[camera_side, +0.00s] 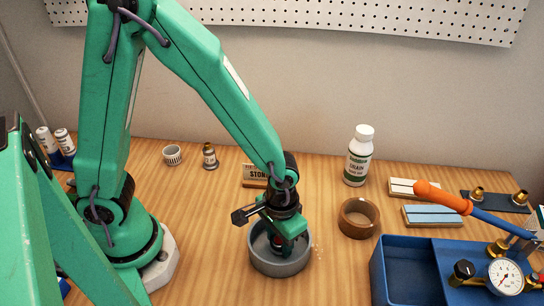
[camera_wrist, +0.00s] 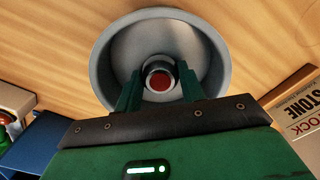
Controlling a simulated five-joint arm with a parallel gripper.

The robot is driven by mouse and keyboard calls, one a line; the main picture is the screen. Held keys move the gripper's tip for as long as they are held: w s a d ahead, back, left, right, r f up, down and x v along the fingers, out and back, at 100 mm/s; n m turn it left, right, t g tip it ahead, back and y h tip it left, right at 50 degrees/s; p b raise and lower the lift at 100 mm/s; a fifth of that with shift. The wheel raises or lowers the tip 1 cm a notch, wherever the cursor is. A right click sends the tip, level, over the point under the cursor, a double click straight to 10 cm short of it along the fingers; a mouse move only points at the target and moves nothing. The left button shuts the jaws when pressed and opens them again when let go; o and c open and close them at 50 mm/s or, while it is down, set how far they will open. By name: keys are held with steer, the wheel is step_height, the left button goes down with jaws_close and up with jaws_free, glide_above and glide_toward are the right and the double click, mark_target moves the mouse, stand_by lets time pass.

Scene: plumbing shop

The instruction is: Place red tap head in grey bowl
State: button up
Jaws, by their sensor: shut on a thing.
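The grey bowl (camera_side: 257,262) stands on the wooden bench, below my gripper (camera_side: 279,241) in the side view. In the wrist view the bowl (camera_wrist: 122,48) fills the top middle, with my gripper (camera_wrist: 158,92) reaching over its opening. The red tap head (camera_wrist: 160,81) shows as a red disc with a dark rim between my two green fingers. My gripper is shut on it. In the side view only a little red shows between the fingers, inside the bowl's outline. I cannot tell whether the tap head touches the bowl floor.
A blue tray (camera_side: 404,272) with a pressure gauge (camera_side: 504,277) is at the front right. A white bottle (camera_side: 358,156) and a stone block (camera_side: 255,176) stand behind. The bench front left of the bowl is clear.

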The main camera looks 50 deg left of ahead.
steer(key=shift+f, duration=0.3)
steer(key=o, duration=1)
steer(key=shift+r, duration=0.1)
steer(key=shift+r, duration=6.05)
steer(key=shift+s+a+r+t, duration=0.9)
steer(key=shift+a+r, duration=1)
steer(key=shift+a, duration=0.65)
steer(key=shift+s+a+r+t, duration=0.65)
steer(key=shift+a+r+t, duration=0.3)
steer(key=shift+a+r, duration=1.35)
steer(key=shift+s+a+r+t, duration=0.9)
steer(key=shift+a+r, duration=0.65)
steer(key=shift+a, duration=1.3)
